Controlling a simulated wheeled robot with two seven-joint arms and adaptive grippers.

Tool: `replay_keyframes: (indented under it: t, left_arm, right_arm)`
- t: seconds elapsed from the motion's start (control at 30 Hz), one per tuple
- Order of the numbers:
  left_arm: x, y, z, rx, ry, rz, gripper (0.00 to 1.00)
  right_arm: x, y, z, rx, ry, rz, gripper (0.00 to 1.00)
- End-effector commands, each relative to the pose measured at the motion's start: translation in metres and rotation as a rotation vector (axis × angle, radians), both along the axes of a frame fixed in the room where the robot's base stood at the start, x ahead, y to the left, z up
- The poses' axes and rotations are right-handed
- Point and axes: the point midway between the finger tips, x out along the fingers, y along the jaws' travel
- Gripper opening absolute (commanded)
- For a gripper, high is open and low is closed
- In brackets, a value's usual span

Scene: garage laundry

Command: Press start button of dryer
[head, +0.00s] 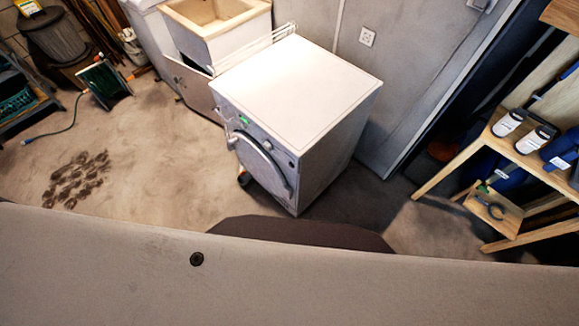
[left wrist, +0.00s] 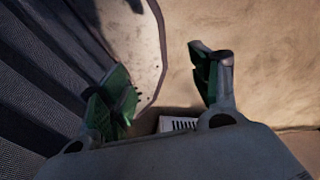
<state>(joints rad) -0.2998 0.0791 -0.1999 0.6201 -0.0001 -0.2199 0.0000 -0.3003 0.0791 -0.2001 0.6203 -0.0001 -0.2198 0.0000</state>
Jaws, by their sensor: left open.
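A white dryer (head: 300,90) stands near the middle of the head view, with its front turned to the lower left. Its round door (head: 262,163) looks closed. A small green display (head: 244,120) shows on the panel above the door. The start button is too small to tell apart. My left gripper (left wrist: 165,72) shows in the left wrist view, with its two green-padded fingers spread apart and nothing between them. Neither gripper shows in the head view, so I cannot tell how far the left one is from the dryer.
A sink cabinet (head: 200,52) stands behind the dryer. A wooden shelf (head: 490,128) with bottles is at the right. A hose reel (head: 103,84) and a footprint-like stain (head: 76,180) are on the left. The floor (head: 150,165) before the dryer looks clear.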

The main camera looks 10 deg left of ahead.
Motion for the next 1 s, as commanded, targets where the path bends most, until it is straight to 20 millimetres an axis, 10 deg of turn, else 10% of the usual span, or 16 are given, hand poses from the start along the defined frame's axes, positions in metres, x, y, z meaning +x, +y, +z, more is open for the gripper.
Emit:
replay_keyframes:
  t: [0.5,1.0]
  left_arm:
    - [-0.0006,0.0007,-0.0001,0.001,0.001,0.000,0.00]
    - [-0.0005,0.0008,-0.0001,0.001,0.001,-0.001,0.00]
  right_arm:
    - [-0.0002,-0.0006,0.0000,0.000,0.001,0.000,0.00]
    - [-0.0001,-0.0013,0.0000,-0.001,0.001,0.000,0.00]
